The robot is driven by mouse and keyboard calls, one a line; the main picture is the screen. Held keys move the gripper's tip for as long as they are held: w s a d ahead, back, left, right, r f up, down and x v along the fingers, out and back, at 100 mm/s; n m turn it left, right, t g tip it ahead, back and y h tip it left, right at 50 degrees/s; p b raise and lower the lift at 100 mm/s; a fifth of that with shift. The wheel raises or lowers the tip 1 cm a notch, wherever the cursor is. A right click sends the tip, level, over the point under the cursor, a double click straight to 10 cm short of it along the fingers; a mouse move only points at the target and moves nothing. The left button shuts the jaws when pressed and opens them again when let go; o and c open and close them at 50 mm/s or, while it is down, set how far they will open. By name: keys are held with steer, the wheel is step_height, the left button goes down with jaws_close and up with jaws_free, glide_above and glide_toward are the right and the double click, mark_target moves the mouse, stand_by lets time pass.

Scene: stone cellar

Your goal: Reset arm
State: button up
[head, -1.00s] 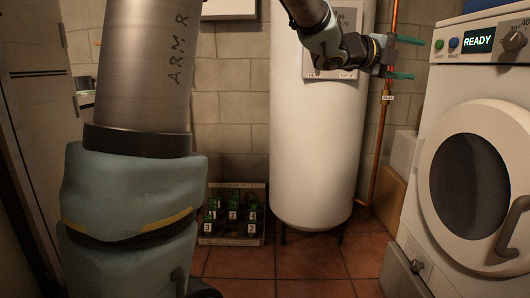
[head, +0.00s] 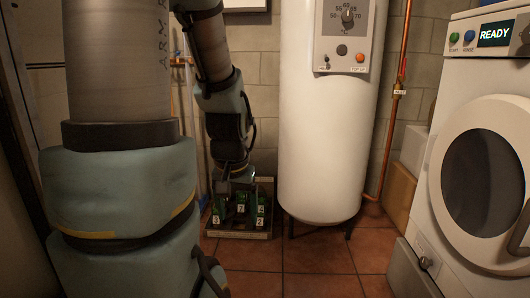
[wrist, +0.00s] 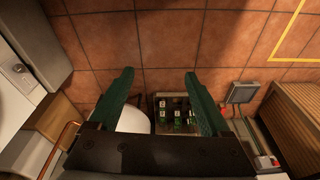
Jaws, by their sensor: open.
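My gripper (wrist: 158,82) is open, with its two green fingers spread apart and nothing between them in the wrist view. In the head view, my arm hangs down left of the white tank, and the gripper points downward in front of the bottle crate. The fingers are hard to tell from the green bottles there, and I cannot tell the gap between gripper and crate. The crate (head: 238,234) stands on the floor with several numbered green bottles (head: 241,212) in it. The bottles also show beyond the fingers in the wrist view (wrist: 176,114).
The white tank (head: 322,130) stands right of my arm. A copper pipe (head: 393,120) runs beside it. A white machine reading READY (head: 435,215) stands at the right. A grey box (wrist: 241,92) and slatted wood (wrist: 290,115) show in the wrist view.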

step_height(320, 180, up, 32)
steer(key=s+p, duration=0.1)
steer(key=p, duration=3.1)
steer(key=shift+s+a+n+g, duration=0.2)
steer(key=shift+s+n+g, duration=0.1)
steer(key=shift+s+n, duration=0.1)
steer(key=shift+f, duration=0.15)
